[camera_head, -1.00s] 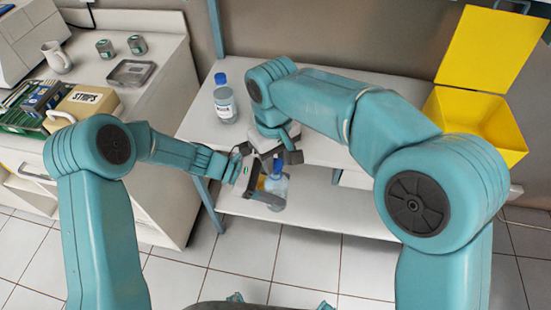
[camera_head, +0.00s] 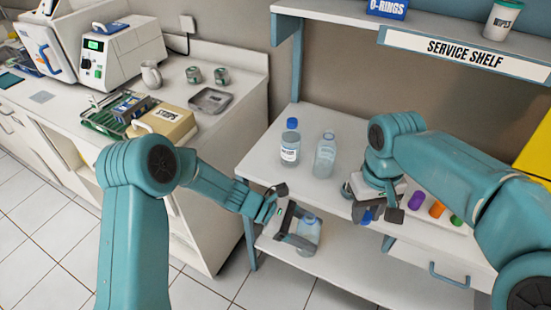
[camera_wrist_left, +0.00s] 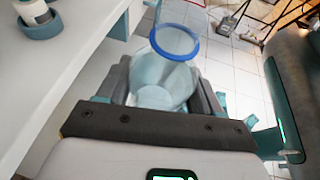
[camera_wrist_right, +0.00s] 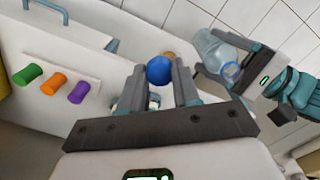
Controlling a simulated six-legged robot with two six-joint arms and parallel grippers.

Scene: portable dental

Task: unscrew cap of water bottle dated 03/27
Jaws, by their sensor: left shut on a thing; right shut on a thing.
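My left gripper (camera_head: 296,230) is shut around a clear bottle (camera_head: 308,236) below the shelf top's front edge. In the left wrist view the bottle (camera_wrist_left: 165,80) is uncapped, its round mouth showing with a blue ring at the neck. My right gripper (camera_head: 372,212) is shut on a blue cap (camera_head: 366,216), apart from the bottle and to its right. The cap also shows between the fingers in the right wrist view (camera_wrist_right: 159,70). No date is legible on the held bottle.
On the shelf top (camera_head: 265,165) stand a labelled, blue-capped bottle (camera_head: 290,145) and a clear bottle (camera_head: 325,155) without a cap. Purple (camera_head: 417,200), orange (camera_head: 436,209) and green (camera_head: 456,220) pieces lie at right. A counter (camera_head: 225,125) with equipment is at left.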

